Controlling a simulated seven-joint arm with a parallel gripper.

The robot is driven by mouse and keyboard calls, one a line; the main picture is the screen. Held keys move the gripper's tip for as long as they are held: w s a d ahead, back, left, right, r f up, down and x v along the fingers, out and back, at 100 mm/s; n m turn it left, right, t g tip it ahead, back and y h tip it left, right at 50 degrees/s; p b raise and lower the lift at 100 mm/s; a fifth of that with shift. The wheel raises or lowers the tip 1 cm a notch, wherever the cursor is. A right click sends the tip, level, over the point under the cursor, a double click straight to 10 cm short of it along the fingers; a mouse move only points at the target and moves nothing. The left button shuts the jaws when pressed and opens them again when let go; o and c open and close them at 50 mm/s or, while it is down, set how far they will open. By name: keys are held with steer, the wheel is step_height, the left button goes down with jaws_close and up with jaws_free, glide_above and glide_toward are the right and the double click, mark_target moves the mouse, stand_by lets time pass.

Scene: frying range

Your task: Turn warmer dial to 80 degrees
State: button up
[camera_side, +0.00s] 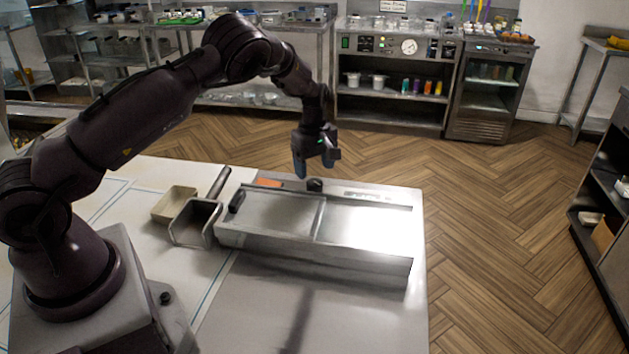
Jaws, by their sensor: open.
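The warmer (370,224) is a low metal unit at the right part of the white table. Its dial (315,185) is a small dark knob on the strip along the unit's far edge. The dial's setting is too small to read. My gripper (314,174) points down just above and around the dial, with its fingers apart. I cannot tell whether a finger touches the dial.
A metal basket with a dark handle (195,222) and a beige tray (175,204) stand left of the warmer. An orange item (269,183) lies by the warmer's far edge. The table's front is clear. Shelves and a counter (392,80) stand behind, across the floor.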

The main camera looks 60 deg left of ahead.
mark_target(315, 182)
steer(key=shift+f, duration=2.35)
steer(key=c, duration=0.9)
